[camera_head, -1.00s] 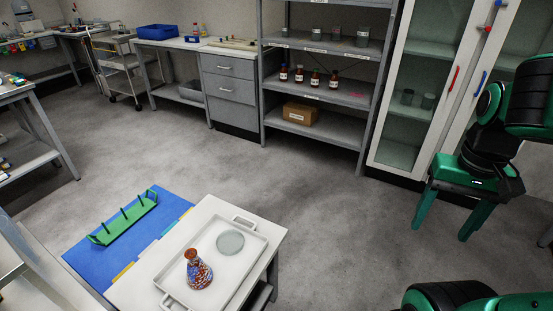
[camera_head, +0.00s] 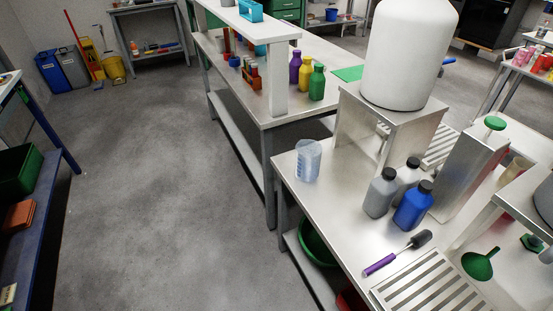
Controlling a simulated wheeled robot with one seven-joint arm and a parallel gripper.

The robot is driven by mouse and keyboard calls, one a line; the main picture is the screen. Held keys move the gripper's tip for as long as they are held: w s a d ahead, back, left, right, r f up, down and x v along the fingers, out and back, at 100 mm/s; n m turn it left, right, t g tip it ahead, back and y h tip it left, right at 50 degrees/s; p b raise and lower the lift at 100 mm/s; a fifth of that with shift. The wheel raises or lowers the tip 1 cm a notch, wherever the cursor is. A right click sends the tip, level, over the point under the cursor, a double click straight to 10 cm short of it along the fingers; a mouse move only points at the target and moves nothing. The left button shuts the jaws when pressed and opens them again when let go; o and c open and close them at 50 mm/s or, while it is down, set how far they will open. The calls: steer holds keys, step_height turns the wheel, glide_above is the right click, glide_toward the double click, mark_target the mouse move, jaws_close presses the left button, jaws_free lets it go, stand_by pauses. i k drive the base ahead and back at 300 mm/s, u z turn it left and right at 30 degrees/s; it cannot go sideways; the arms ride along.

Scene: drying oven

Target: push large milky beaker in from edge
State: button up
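A large milky, translucent beaker (camera_head: 308,161) stands upright on the steel bench (camera_head: 335,208), close to the bench's left edge near its far left corner. It has faint bluish marks and looks empty. Whether its base overhangs the edge is hard to tell. My gripper is not in view now.
A purple-handled brush (camera_head: 397,253) lies nearer. Open floor (camera_head: 160,190) lies left of the bench.

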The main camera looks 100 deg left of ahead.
mark_target(309, 152)
steer(key=u, duration=3)
steer(key=k, duration=0.5)
steer(key=u, duration=0.55)
steer(key=i, duration=1.55)
